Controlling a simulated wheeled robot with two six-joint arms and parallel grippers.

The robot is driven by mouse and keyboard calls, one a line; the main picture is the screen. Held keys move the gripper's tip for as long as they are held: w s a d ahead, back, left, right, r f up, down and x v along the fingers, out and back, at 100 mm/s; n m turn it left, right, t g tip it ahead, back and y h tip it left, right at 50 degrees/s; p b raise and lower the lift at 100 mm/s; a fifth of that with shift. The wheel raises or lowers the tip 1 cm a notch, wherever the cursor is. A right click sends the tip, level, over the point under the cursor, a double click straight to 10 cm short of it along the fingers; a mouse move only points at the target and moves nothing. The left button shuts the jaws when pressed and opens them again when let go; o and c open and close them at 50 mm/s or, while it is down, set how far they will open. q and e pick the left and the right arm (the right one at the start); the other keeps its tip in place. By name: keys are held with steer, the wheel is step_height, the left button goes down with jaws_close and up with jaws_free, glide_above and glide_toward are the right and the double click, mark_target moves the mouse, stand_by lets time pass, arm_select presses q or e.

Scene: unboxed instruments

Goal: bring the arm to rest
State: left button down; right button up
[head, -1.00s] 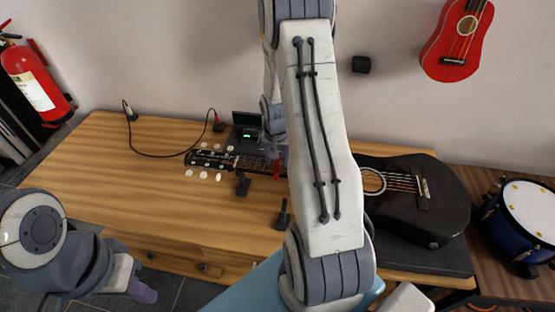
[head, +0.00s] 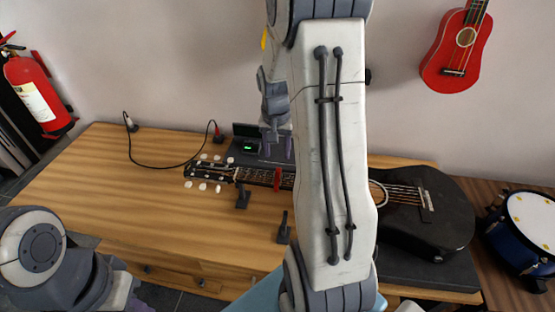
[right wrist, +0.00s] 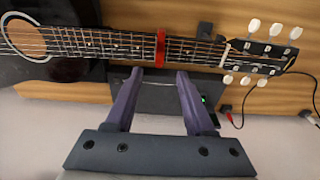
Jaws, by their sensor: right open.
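My right arm (head: 333,160) crosses the middle of the head view. Its gripper (head: 277,148) is open and empty, behind the guitar neck near the wall. In the right wrist view, the purple fingers (right wrist: 160,78) stand apart with nothing between them. A red capo (right wrist: 160,48) sits across the neck of the black guitar (head: 425,215), beyond the fingertips; it also shows in the head view (head: 277,179). My left arm is folded at the lower left; its gripper (head: 125,294) is only partly visible and its jaws cannot be made out.
The wooden table (head: 110,200) has clear room at left. A black device with a green display (head: 247,146) and a cable stand at the back. Black stands (head: 283,230) are near the neck. A red ukulele (head: 455,50) hangs on the wall. A blue drum (head: 520,235) stands right.

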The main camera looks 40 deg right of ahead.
steer(key=shift+r, duration=0.2)
stand_by(0.5)
steer(key=s+a+r+n, duration=0.1)
steer(key=a+r+n, duration=0.15)
steer(key=a, duration=0.45)
steer(key=s+a+r+n+y, duration=0.1)
steer(key=a+n, duration=0.2)
steer(key=a, duration=0.4)
steer(key=s+a+r+n, duration=0.2)
steer(key=a+n, duration=0.1)
steer(key=a, duration=0.4)
steer(key=s+a+r+n+y, duration=0.1)
steer(key=s+a+n, duration=0.8)
steer(key=s, duration=0.7)
steer(key=a, duration=0.2)
steer(key=shift+s+a+r+g, duration=0.15)
steer(key=shift+a+r+g, duration=0.05)
steer(key=shift+a+g, duration=0.2)
steer(key=shift+d, duration=0.1)
